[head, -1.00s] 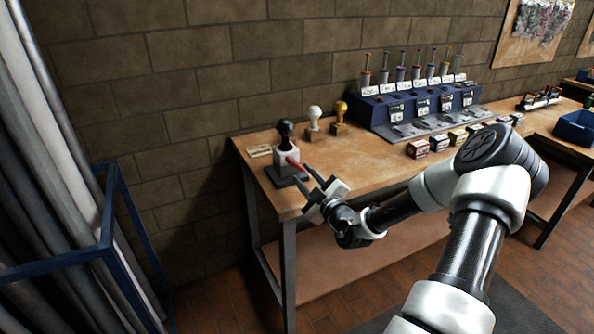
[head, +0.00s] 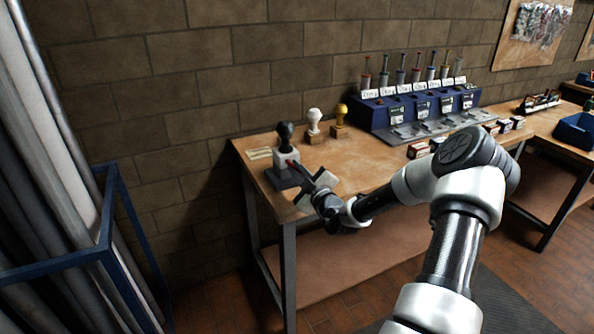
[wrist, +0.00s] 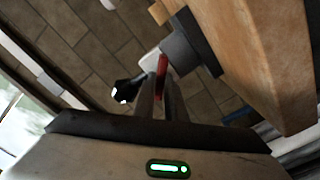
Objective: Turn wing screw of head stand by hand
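The head stand (head: 287,157) is at the near left corner of the workbench, a pale block on a dark base with a black knob-like head on top. It also shows in the wrist view as a dark base (wrist: 190,45) with a pale block. The red wing screw (head: 290,162) points out of the block's side toward my gripper (head: 297,172). In the wrist view the red wing screw (wrist: 162,65) lies between the fingertips of my gripper (wrist: 161,88). The fingers are close together and appear shut on it. They hide part of it.
A white-topped stamp (head: 314,122) and a yellow-topped one (head: 340,118) stand behind the head stand. A blue rack (head: 415,105) with several handled tools is farther right. Small boxes (head: 418,150) lie before it. A blue metal frame (head: 110,215) stands left of the bench (head: 350,165).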

